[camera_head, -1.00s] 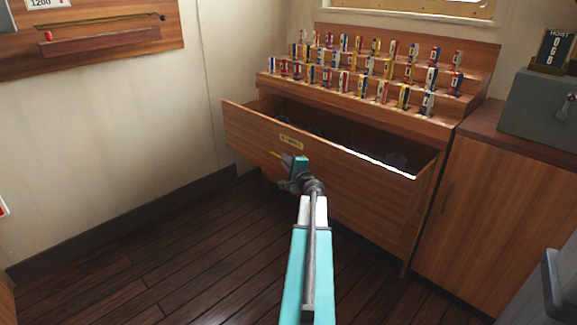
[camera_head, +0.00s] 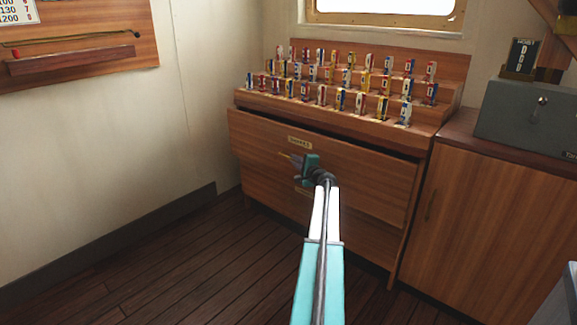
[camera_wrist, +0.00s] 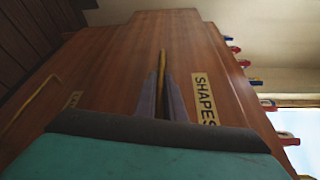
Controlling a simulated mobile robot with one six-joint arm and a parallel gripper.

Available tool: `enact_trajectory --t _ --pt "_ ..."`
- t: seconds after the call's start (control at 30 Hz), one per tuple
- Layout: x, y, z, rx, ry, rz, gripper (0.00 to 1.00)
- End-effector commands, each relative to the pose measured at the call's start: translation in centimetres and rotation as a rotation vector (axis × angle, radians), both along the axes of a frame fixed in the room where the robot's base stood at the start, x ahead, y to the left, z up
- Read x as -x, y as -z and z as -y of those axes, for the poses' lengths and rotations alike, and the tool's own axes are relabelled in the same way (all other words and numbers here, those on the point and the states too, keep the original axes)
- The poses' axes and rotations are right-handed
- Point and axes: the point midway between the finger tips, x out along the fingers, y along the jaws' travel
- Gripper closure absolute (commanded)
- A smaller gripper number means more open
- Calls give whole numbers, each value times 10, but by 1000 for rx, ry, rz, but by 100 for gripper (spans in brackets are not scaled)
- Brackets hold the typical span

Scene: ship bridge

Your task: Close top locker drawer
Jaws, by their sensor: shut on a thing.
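The top locker drawer (camera_head: 330,172) has a wooden front with a brass label plate (camera_head: 300,143). It is almost flush with the locker, with a narrow dark gap along its top edge, widest at the right. In the wrist view the drawer front (camera_wrist: 125,60) fills the middle, and its label (camera_wrist: 205,98) reads SHAPES. My gripper (camera_head: 297,162) is at the drawer front below the label. In the wrist view its fingers (camera_wrist: 162,95) are shut on the slim brass drawer handle (camera_wrist: 162,62).
Racks of small coloured tags (camera_head: 345,80) stand on the stepped top of the locker (camera_head: 270,103). A lower drawer (camera_head: 350,222) is shut below. A wooden cabinet (camera_head: 490,220) with a grey box (camera_head: 530,115) stands at right. The dark plank floor (camera_head: 180,265) at left is clear.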

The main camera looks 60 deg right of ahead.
Motion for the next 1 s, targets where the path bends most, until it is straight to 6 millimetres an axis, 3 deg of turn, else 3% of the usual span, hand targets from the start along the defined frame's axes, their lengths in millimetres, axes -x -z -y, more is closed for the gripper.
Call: enact_trajectory --t 0.03,0.1,0.33,0.93,1.0 --pt "3 1 15 1 9 0 100" --pt "4 1 26 0 9 -1 100" --pt "7 1 51 0 10 -2 100" --pt "9 0 64 2 12 -2 100" --pt "8 0 63 2 11 -2 81"
